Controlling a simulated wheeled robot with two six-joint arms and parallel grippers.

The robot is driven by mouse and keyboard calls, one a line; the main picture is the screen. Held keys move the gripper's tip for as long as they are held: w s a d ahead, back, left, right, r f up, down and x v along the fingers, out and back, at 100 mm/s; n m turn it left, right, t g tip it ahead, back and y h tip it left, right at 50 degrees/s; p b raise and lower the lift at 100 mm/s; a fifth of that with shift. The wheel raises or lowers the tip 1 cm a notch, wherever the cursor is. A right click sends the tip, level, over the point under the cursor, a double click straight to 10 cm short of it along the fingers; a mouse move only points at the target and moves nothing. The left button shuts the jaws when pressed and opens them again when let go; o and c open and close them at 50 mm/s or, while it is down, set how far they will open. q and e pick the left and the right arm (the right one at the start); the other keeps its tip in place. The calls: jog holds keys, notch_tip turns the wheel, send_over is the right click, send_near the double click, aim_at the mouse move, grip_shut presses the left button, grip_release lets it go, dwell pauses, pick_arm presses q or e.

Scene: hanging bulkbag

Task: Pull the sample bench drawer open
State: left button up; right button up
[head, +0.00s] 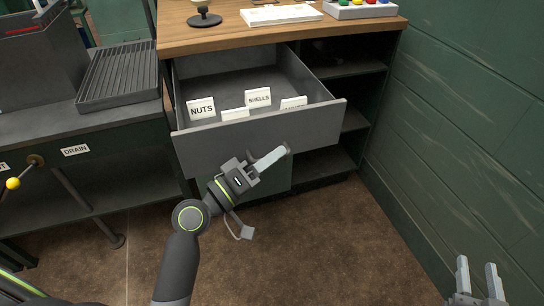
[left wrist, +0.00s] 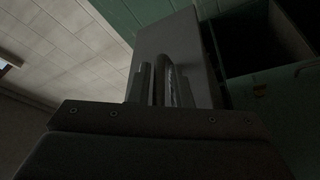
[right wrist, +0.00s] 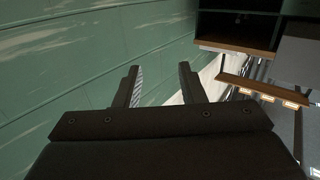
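The sample bench drawer (head: 320,124) stands pulled out from under the wooden bench top, and its inside shows. Its grey front panel also shows in the left wrist view (left wrist: 203,60). My left gripper (head: 270,157) is at the middle of the drawer front. In the left wrist view its fingers (left wrist: 160,88) are close together, with what looks like the thin handle between them. The gripper hides most of the handle. My right gripper (head: 478,282) is open and empty at the lower right, away from the drawer; its spread fingers show in the right wrist view (right wrist: 160,88).
White label cards such as NUTS (head: 201,109) and SHELLS (head: 258,97) stand in the drawer. Open shelves (head: 330,165) lie right of it, beside a green wall (head: 470,120). A grey bench with a ribbed tray (head: 118,75) is at left. Brown floor (head: 320,250) in front is clear.

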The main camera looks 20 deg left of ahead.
pick_arm(q)
jog(key=shift+o, duration=1.3)
